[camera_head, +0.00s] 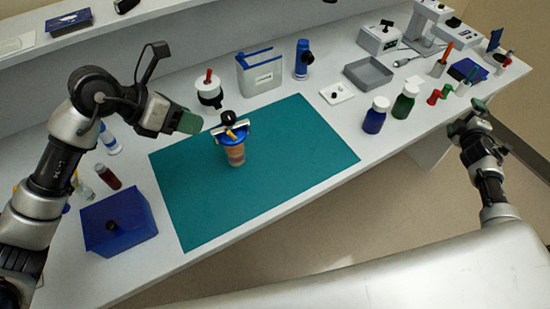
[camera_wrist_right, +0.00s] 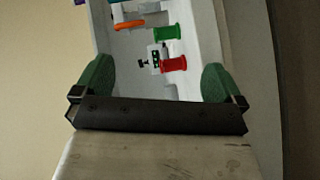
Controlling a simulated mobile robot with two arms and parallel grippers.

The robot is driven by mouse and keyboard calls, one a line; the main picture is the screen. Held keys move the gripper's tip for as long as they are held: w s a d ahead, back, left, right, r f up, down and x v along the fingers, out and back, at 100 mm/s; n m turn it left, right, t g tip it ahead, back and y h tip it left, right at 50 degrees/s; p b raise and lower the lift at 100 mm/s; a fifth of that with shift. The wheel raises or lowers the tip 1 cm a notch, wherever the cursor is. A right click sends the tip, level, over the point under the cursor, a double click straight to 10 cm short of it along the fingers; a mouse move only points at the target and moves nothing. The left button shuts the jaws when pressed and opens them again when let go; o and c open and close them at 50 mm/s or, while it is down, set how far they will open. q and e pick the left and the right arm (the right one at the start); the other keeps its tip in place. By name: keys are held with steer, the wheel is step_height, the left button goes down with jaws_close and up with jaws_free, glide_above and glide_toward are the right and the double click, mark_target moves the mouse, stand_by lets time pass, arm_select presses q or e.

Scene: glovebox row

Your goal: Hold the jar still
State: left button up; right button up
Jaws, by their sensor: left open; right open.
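The jar (camera_head: 236,157) stands upright on the teal mat, with brownish contents and a blue lid. A pale bar, a black round knob and something orange-yellow show on or above the lid; how they join is too small to tell. My left gripper (camera_head: 187,122) is above the mat, left of the jar and apart from it; its green pads are seen side-on. My right gripper (camera_head: 470,115) is open and empty near the bench's right front edge, far from the jar. Its two green pads stand wide apart in the right wrist view (camera_wrist_right: 160,82).
The teal mat (camera_head: 300,150) is bare around the jar. A blue box (camera_head: 118,222) and a small red-brown vial (camera_head: 107,176) stand left. A white pot (camera_head: 209,92) and a grey holder (camera_head: 259,73) stand behind. Blue (camera_head: 375,115) and green (camera_head: 405,101) bottles stand right.

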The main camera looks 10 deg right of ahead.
steer(key=w+a+r+n+t+y, duration=0.2)
steer(key=w+a+r+n+y, duration=0.35)
steer(key=a+r+n, duration=0.5)
steer(key=w+a+r+n+t+y, duration=0.35)
steer(key=a+r+n+y, duration=0.25)
steer(key=a+r+n, duration=0.4)
steer(key=n+g+y, duration=0.7)
steer(key=n+y, duration=0.2)
steer(key=n, duration=0.5)
glide_toward(243, 145)
steer(key=shift+w+a+r, duration=0.1)
steer(key=shift+w+r, duration=0.1)
steer(key=shift+w, duration=0.5)
steer(key=shift+a, duration=0.35)
steer(key=x, duration=1)
steer(key=shift+w+a+f, duration=0.1)
steer(key=shift+a+f, duration=0.1)
steer(key=shift+a, duration=0.05)
